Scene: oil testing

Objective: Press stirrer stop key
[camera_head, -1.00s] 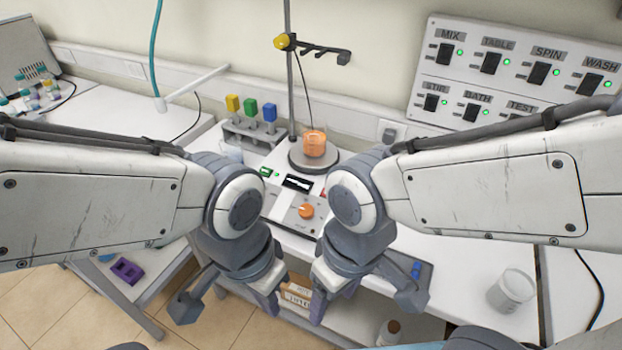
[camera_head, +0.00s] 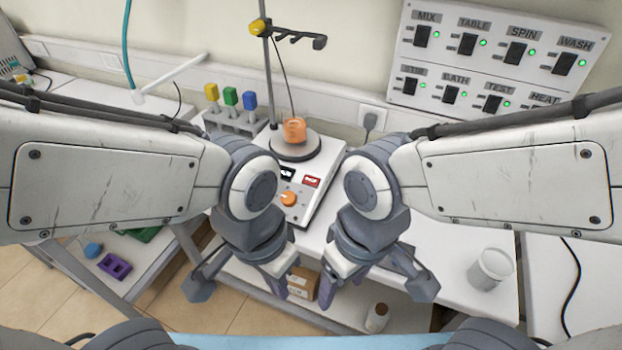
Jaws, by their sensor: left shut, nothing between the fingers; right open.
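The stirrer (camera_head: 327,174) stands on the white bench, with a round plate under a beaker of orange liquid (camera_head: 295,131). Its sloped front shows a dark display (camera_head: 287,174), an orange knob (camera_head: 288,199) and a red key (camera_head: 312,181), which I take for the stop key. The left part of its front is hidden behind my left arm. My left gripper (camera_head: 283,284) is shut and empty, in front of and below the stirrer in the picture. My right gripper (camera_head: 344,275) is open and empty, to the right of it. Neither touches the stirrer.
A stand rod (camera_head: 269,75) with a clamp rises behind the stirrer. A rack with yellow, green and blue-topped items (camera_head: 231,121) is at its left. A white cup (camera_head: 490,269) stands on the right bench. A switch panel (camera_head: 455,75) is on the wall.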

